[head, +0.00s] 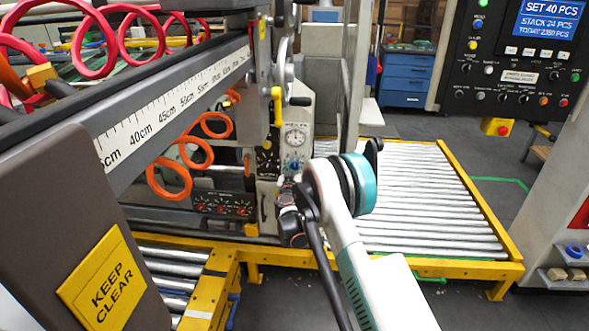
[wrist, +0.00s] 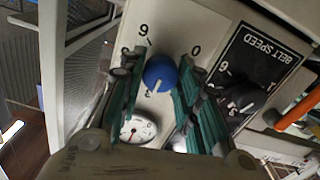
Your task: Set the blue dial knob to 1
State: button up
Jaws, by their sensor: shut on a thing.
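The blue dial knob (wrist: 160,72) is on a pale panel in the wrist view, which shows the panel roughly upside down. A white pointer line on the knob points toward the picture's bottom, slightly left. A printed 0 is on the right and a 6 or 9 at the upper left; a mark below is hard to read. My gripper (wrist: 159,70) has its green-lined fingers on either side of the knob and is shut on it. In the head view the knob (head: 294,166) appears small, below a white round gauge (head: 295,138); my arm reaches toward it.
A black BELT SPEED dial (wrist: 245,95) sits close beside the knob. A row of small controls (head: 222,208) is lower left of it. Orange rings (head: 168,180) hang at the left, and a roller conveyor (head: 420,200) lies to the right.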

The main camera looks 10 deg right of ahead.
jog(key=n, duration=0.8)
jog(key=shift+n, duration=0.3)
jog(key=n, duration=0.4)
jog(key=shift+a+f+n, duration=0.1)
jog(key=shift+n, duration=2.4)
jog(key=o, duration=1.1)
jog(key=shift+c, duration=0.2)
